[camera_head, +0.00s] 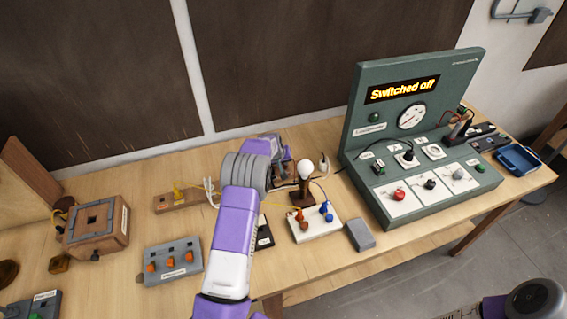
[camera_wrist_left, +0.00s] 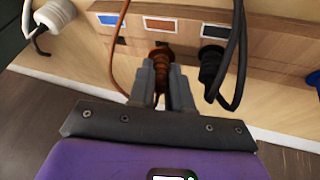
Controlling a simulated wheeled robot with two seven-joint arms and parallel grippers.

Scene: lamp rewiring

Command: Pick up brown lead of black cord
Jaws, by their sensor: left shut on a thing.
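The brown lead (camera_wrist_left: 161,54), with a ribbed brown end, sits at a wooden rack (camera_wrist_left: 185,12) under a brown label. My left gripper (camera_wrist_left: 160,80) is shut on this ribbed end, with one grey finger on each side. A brown wire (camera_wrist_left: 118,45) runs beside the left finger. A black lead (camera_wrist_left: 211,62) with black cord stands to the right, apart from the fingers. In the head view my left gripper (camera_head: 275,148) reaches to the back of the table, and the arm hides the lead. My right gripper is not in view.
A white plug (camera_wrist_left: 54,14) lies left of the rack. In the head view a bulb (camera_head: 305,169) on a brown stand and a white terminal board (camera_head: 316,228) are right of my arm. A green test panel (camera_head: 415,125) stands farther right, reading "Switched off".

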